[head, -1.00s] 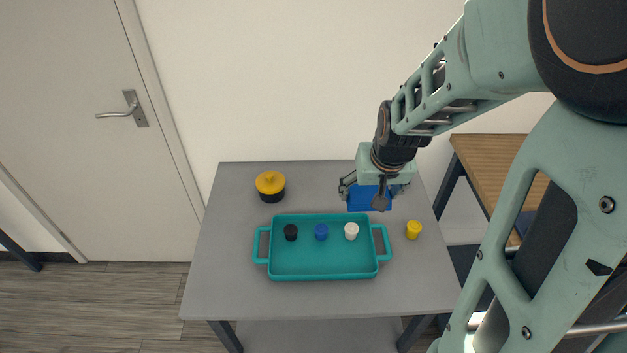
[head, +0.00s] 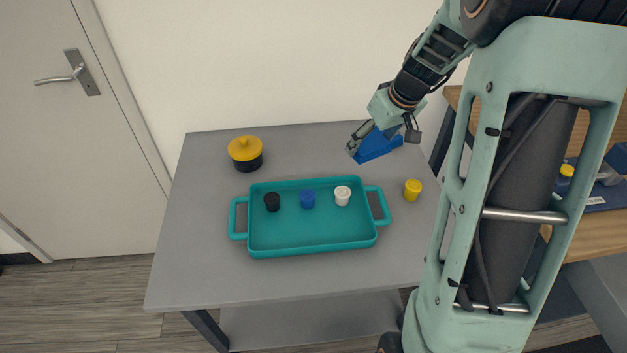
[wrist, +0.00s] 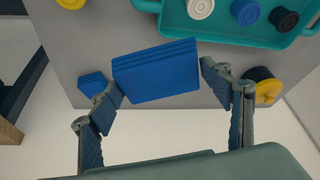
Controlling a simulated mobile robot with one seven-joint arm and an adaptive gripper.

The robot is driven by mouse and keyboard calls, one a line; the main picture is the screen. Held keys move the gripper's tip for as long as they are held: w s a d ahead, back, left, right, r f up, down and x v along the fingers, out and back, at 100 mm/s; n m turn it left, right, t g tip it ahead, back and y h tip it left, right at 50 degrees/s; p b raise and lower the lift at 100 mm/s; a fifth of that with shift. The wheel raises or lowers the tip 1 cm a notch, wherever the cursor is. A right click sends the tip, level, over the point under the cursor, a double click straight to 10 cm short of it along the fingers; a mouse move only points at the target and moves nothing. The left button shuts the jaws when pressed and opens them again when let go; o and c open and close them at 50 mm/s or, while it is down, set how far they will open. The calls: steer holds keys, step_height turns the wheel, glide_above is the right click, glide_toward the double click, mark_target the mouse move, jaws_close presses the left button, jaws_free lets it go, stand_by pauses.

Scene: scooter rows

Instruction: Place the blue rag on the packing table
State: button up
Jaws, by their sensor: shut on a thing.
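The blue rag (head: 376,146) is a flat, folded, layered piece near the back right of a grey table (head: 200,235). It also shows in the wrist view (wrist: 157,72), lying between the two fingertips. My gripper (head: 382,136) is shut on it, with one finger at each side edge. The rag appears tilted in the head view. I cannot tell whether its underside touches the tabletop. Which table is the packing table is not marked; a wooden table (head: 600,222) stands at the right, partly hidden by my arm.
A teal tray (head: 312,243) holds a black, a blue and a white piece. A yellow cylinder (head: 412,190) stands right of it, a yellow-lidded black pot (head: 245,153) behind it. A small blue block (wrist: 92,83) shows beside the rag. The grey table's front is clear.

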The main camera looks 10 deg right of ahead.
steer(key=w+a+f+p, duration=0.1)
steer(key=w+a+f, duration=0.2)
steer(key=w+a, duration=0.25)
glide_toward(327, 159)
steer(key=shift+w+a+f, duration=0.2)
steer(key=shift+w+f, duration=0.5)
steer(key=shift+w, duration=0.1)
steer(key=shift+w+a+f, duration=0.15)
steer(key=shift+w+f, duration=0.05)
steer(key=shift+f, duration=1.7)
steer(key=shift+f, duration=0.2)
steer(key=o, duration=1.1)
steer(key=shift+c, duration=0.2)
steer(key=shift+r, duration=0.1)
